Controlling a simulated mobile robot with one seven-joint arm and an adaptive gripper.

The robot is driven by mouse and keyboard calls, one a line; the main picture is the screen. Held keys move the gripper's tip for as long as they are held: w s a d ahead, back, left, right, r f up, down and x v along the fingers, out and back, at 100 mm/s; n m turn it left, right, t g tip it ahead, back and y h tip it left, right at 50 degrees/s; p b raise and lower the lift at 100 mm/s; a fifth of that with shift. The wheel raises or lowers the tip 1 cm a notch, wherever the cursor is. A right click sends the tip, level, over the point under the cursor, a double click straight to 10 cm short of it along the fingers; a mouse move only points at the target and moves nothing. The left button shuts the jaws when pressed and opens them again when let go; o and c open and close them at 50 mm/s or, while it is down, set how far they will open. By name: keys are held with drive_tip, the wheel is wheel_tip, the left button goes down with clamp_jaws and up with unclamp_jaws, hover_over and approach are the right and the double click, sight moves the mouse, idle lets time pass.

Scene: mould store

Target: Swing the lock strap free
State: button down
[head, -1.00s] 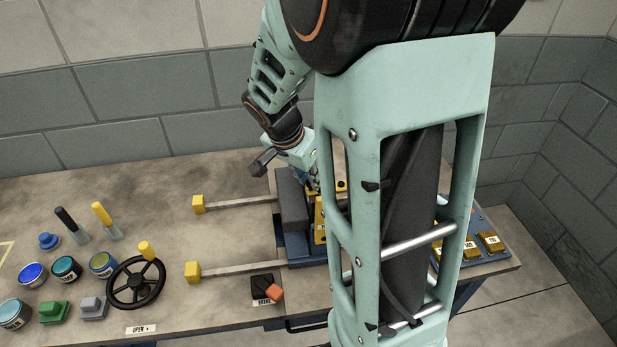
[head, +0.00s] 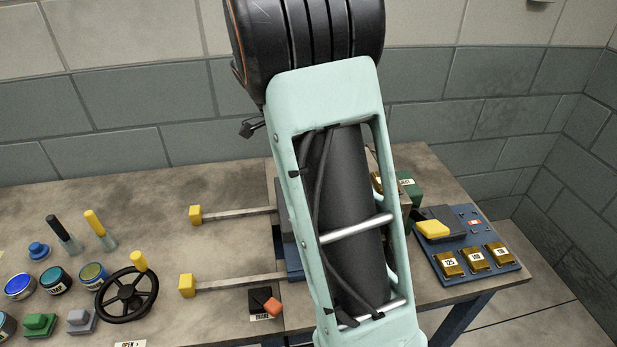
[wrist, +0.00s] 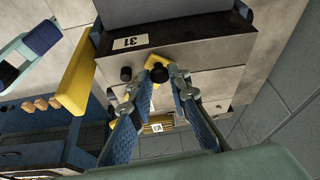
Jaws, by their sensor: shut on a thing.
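The exact contact is too small to see. In the head view my own arm hides the gripper, the strap and most of the block.
A yellow bar (wrist: 75,78) stands close left of my fingers. In the head view, a blue panel (head: 466,275) with brass blocks and a yellow lever (head: 432,229) is at the right. A black handwheel (head: 127,297) and several coloured knobs are left.

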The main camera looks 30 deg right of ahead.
drive_tip(key=d+m, duration=0.1)
drive_tip(key=w+d+m+g+p, duration=0.1)
drive_tip(key=shift+w+r+m, duration=0.15)
drive_tip(key=shift+m, duration=0.25)
drive_tip(key=d+m, duration=0.1)
drive_tip(key=m+g+y+p, duration=0.1)
drive_tip(key=shift+w+d+m+p, duration=0.3)
drive_tip(key=shift+d+m, duration=0.1)
drive_tip(key=d+m+p, duration=0.2)
drive_tip(key=m, duration=0.1)
drive_tip(key=shift+g+y, duration=0.4)
drive_tip(key=shift+d+m+y+p, duration=0.3)
drive_tip(key=shift+d+m+p, duration=0.1)
drive_tip(key=shift+d+m, duration=0.35)
drive_tip(key=shift+s, duration=0.1)
drive_tip(key=c, duration=1.8)
unclamp_jaws()
drive_tip(key=shift+a, duration=0.1)
